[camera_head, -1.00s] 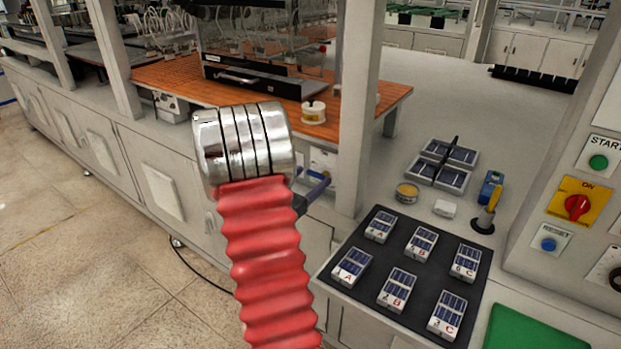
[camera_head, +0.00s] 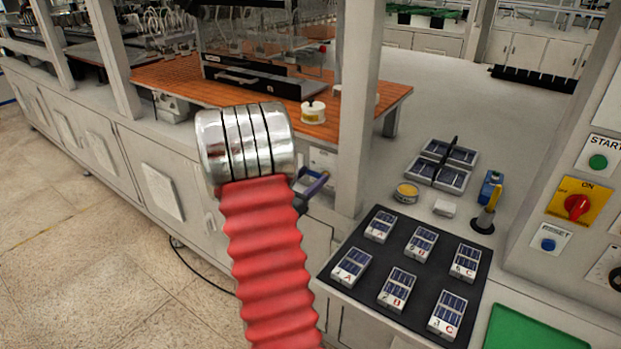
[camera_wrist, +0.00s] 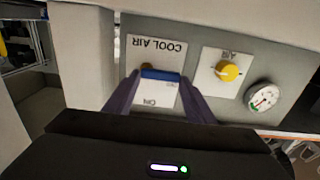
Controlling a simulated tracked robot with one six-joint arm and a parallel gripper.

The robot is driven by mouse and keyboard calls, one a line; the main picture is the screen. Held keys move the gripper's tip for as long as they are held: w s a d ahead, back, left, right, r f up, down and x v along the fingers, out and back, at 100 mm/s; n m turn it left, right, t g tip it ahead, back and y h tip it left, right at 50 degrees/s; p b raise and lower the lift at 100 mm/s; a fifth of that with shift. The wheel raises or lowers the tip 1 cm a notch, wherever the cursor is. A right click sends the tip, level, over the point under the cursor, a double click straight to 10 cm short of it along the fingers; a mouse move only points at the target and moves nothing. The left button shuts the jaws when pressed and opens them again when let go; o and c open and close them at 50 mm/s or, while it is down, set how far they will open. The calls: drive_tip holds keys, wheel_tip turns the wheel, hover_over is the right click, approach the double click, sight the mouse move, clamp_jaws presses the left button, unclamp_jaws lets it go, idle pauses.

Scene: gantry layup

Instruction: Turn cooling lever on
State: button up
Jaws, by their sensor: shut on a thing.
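The cooling lever has a blue handle (camera_wrist: 160,74) in the wrist view. It lies crosswise on a white plate (camera_wrist: 150,98) marked COOL AIR and ON, which appears upside down. A small brass-coloured part (camera_wrist: 147,66) shows beside the handle. My gripper (camera_wrist: 162,82) has one dark finger at each end of the handle and is shut on it. In the head view my gripper (camera_head: 314,185) is mostly hidden behind my arm, at the cabinet front left of the grey post. The lever itself is not clear there.
A yellow knob (camera_wrist: 228,71) and a round gauge (camera_wrist: 263,97) sit right of the lever plate. A grey post (camera_head: 357,110) stands close to my gripper. A black mat (camera_head: 390,235) with several small panels lies on the counter at right.

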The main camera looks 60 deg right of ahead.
drive_tip(key=shift+d, duration=0.1)
drive_tip(key=shift+r+m, duration=0.1)
drive_tip(key=shift+m, duration=0.3)
drive_tip(key=m, duration=0.4)
drive_tip(key=shift+s+r, duration=0.3)
drive_tip(key=shift+r, duration=0.1)
drive_tip(key=m, duration=0.3)
drive_tip(key=shift+s+r+m, duration=0.25)
drive_tip(key=shift+s+m, duration=0.1)
drive_tip(key=shift+m, duration=0.05)
drive_tip(key=m, duration=0.2)
drive_tip(key=s+m, duration=0.1)
drive_tip(key=m, duration=0.1)
drive_tip(key=shift+a+r, duration=0.1)
drive_tip(key=shift+a, duration=0.1)
drive_tip(key=shift+s+a+m, duration=0.1)
drive_tip(key=shift+s+m, duration=0.2)
drive_tip(key=shift+m, duration=1.1)
drive_tip(key=shift+s+m, duration=0.25)
drive_tip(key=shift+m, duration=1.15)
